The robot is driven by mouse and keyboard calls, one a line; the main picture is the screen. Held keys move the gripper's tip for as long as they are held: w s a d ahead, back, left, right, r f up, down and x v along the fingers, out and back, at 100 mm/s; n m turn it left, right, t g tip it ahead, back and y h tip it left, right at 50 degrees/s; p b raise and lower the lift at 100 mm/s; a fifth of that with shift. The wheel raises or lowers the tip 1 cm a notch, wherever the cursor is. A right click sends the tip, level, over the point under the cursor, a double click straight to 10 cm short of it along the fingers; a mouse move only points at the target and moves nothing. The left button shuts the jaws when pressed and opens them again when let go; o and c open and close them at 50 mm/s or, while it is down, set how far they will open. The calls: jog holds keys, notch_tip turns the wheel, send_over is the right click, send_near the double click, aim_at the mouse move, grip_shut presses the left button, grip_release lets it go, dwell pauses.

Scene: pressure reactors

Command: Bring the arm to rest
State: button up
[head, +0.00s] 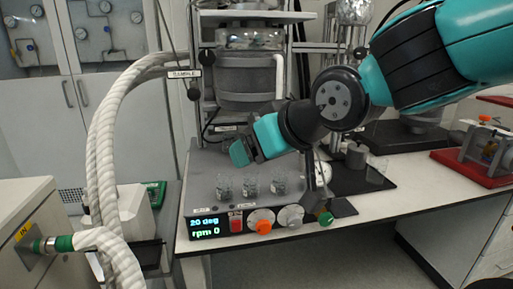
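My arm (415,72), teal and black, reaches in from the upper right over the bench. Its black joint (338,99) sits near the middle of the view, and the wrist (268,134) extends down and left from it. My gripper (240,153) is at the left end of the wrist, in front of the reactor stand and above the small glass vessels. Its fingers are small and seen at an angle, so I cannot tell whether they are open or shut. I see nothing clearly held in it.
Several small glass vessels (250,186) stand on a control unit (208,228) reading "20 deg" and "rpm 0", with an orange knob (263,226). A grey reactor vessel (247,78) stands behind. Thick white hoses (103,160) hang at left. A red tray (470,176) lies right.

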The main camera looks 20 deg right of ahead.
jog(key=s+f+n+g, duration=0.1)
jog(key=s+f+g, duration=0.3)
jog(key=s, duration=0.4)
jog(key=s+a+f+n+g, duration=0.1)
jog(key=s+f+g, duration=0.3)
jog(key=s, duration=0.4)
jog(key=shift+s+a+n+g, duration=0.25)
jog(key=shift+n+g, duration=0.35)
jog(key=shift+g, duration=0.2)
jog(key=shift+w+d, duration=0.1)
